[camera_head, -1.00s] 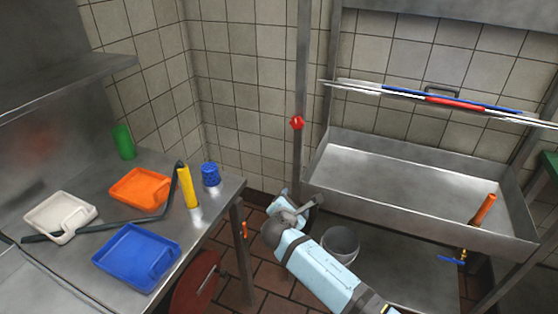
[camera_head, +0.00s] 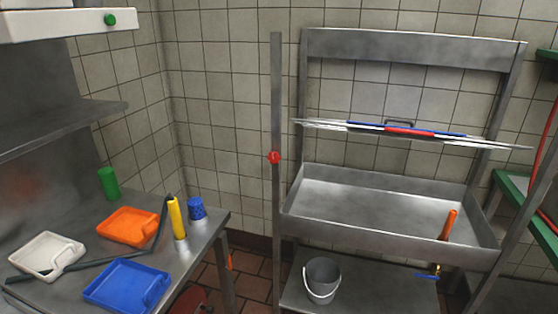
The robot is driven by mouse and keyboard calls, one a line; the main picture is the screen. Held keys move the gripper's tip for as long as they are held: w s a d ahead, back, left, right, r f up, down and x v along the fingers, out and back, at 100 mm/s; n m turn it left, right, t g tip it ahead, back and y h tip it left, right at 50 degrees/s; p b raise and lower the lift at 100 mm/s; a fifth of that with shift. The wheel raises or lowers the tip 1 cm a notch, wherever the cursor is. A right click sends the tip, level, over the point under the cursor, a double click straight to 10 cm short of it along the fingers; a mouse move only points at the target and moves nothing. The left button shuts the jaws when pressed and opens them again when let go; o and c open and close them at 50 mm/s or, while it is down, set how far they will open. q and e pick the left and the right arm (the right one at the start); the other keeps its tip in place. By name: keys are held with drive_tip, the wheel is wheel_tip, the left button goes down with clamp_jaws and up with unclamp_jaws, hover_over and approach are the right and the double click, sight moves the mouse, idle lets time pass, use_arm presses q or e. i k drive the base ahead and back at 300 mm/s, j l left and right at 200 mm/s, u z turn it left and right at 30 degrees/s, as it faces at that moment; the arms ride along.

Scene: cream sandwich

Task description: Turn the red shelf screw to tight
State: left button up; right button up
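The red shelf screw (camera_head: 274,157) is a small red knob on the upright metal post (camera_head: 276,100) near the middle of the head view. How tight it is cannot be told from here. A thin shelf (camera_head: 340,126) with red, blue and white edge strips hangs tilted between the posts to the right of the screw, above the sink. Neither of my grippers shows in this view.
A steel sink (camera_head: 380,205) stands right of the post, with a grey bucket (camera_head: 322,280) below. On the left counter are white (camera_head: 45,255), orange (camera_head: 125,226) and blue (camera_head: 125,285) trays, a yellow cylinder (camera_head: 177,218), a blue cup (camera_head: 197,208) and a green cylinder (camera_head: 108,183).

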sight(274, 158)
drive_tip(key=i+l, duration=0.4)
drive_tip(key=l, duration=0.25)
drive_tip(key=i+l, duration=0.2)
drive_tip(key=i+l+u, duration=0.1)
drive_tip(key=u, duration=0.3)
drive_tip(key=l+u, duration=0.5)
drive_tip(key=u, duration=0.3)
